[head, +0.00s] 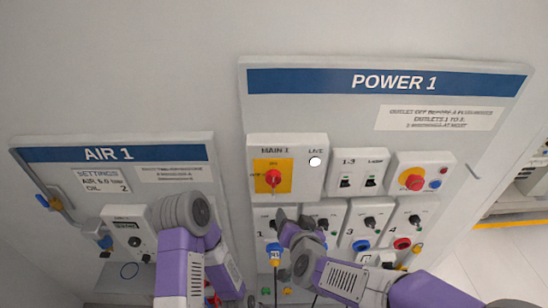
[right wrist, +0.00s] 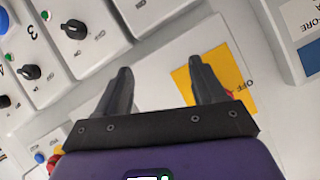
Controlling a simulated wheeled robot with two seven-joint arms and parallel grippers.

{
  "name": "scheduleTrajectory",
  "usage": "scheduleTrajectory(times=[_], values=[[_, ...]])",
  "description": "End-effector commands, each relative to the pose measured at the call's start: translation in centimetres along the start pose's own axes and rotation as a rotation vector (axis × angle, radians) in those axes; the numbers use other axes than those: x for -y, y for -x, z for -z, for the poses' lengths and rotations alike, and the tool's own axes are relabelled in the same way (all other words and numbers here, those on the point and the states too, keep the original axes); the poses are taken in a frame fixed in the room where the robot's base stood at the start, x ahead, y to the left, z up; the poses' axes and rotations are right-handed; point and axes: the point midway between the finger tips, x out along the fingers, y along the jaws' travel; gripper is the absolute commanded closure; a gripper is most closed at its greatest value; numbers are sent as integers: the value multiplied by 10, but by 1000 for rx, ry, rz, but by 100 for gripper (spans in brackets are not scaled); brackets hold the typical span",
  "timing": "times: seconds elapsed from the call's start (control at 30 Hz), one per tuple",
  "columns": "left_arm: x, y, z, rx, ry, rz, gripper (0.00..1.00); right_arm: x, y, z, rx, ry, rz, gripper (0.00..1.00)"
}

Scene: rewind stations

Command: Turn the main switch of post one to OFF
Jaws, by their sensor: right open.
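The main switch is a red knob (head: 273,178) on a yellow plate (head: 260,165) in the MAIN 1 box (head: 302,188) of the POWER 1 panel. Its handle looks about upright; its exact setting is too small to tell. A white LIVE lamp (head: 315,161) shows bright beside it. My right gripper (head: 294,218) is open and empty, just below the box. In the right wrist view, the right gripper (right wrist: 159,64) has its fingers apart; one finger overlaps the yellow plate (right wrist: 182,84) and hides most of the red knob (right wrist: 231,93).
Outlet boxes with black knobs (head: 371,222) stand below the MAIN 1 box, close to the right gripper. Right of it are a breaker box (head: 359,164) and a red-and-yellow button (head: 412,180). The AIR 1 panel (head: 190,160) stands at left, behind my left arm.

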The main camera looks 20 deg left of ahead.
Motion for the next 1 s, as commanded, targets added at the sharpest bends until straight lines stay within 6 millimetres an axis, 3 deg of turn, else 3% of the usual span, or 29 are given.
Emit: scheduleTrajectory(times=[0.03, 0.1, 0.3, 0.7, 1.0], values=[[-6, 17, -1, 0, 0, 0, 57, 26, 20, 26, -31, -8, 34, 31], [-10, 26, -1, 0, 0, 0, 57, 46, 36, 44, -61, -22, 64, 31], [-13, 34, -2, 0, 0, 0, 57, 71, 55, 65, -98, -44, 104, 31], [-9, 24, -1, 1, 0, 0, 57, 77, 0, 70, -98, -44, 105, 31], [-9, 23, -1, 0, 0, 0, 57, 79, -17, 72, -97, -45, 108, 31]])
